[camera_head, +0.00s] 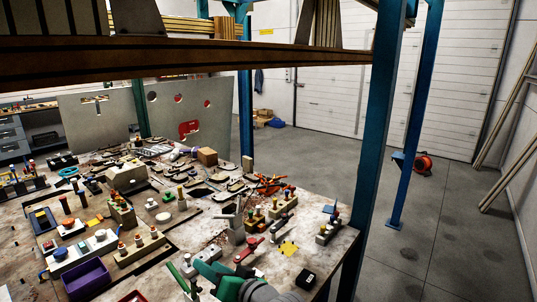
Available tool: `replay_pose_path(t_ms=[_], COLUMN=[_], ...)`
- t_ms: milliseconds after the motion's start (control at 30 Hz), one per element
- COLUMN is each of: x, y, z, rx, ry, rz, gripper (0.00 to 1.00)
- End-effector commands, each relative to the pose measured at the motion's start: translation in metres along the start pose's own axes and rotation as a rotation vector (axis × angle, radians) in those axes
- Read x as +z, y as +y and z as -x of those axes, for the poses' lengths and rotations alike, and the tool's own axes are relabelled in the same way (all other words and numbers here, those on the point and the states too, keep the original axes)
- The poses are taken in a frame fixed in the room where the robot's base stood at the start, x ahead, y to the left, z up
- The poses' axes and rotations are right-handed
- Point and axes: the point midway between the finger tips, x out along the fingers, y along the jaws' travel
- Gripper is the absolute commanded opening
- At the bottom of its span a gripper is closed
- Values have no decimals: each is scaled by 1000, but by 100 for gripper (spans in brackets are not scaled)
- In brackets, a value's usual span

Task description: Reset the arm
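A green and grey shape (232,287) is cut off by the bottom edge, at the near side of the workbench. The workbench (325,262) fills the lower left and is crowded with tools and fixtures.
A purple bin (87,279) and wooden blocks with pegs (139,247) stand on the bench. A blue post (378,140) rises at its right corner, and a beam (190,57) crosses above. Open concrete floor (450,240) lies to the right, with an orange reel (423,164) farther back.

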Motion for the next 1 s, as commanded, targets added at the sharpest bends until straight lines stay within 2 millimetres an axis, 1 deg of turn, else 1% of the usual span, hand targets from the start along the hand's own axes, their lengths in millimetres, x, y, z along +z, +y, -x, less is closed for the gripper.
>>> replay_pose_path(t_ms=[33,167,200,267,300,367,400,467,500,567,600,667,700,767,800,867,900,1000], x=[0,-2,0,5,10,20,28,41,52,69,81,101,114,134,148,170,184,220], y=[17,63,78,100,115,138,153,175,189,209,220,234,242,250,253,256,256,248], z=[3,20,26,37,45,58,68,85,96,115,127,145,155,170,179,192,200,217], rx=[15,78,102,142,171,220,255,312,352,413,454,513,549,601,634,680,708,767], ry=[59,214,258,320,360,415,449,498,527,566,588,614,627,641,646,649,648,634], rz=[-41,-114,-134,-161,-176,-196,-208,-220,-226,-232,-232,-231,-228,-218,-209,-195,-183,-144], gripper=[39,39,39,39,39,39,39,39,39,39,39,39,39,39,39,39,39,39])
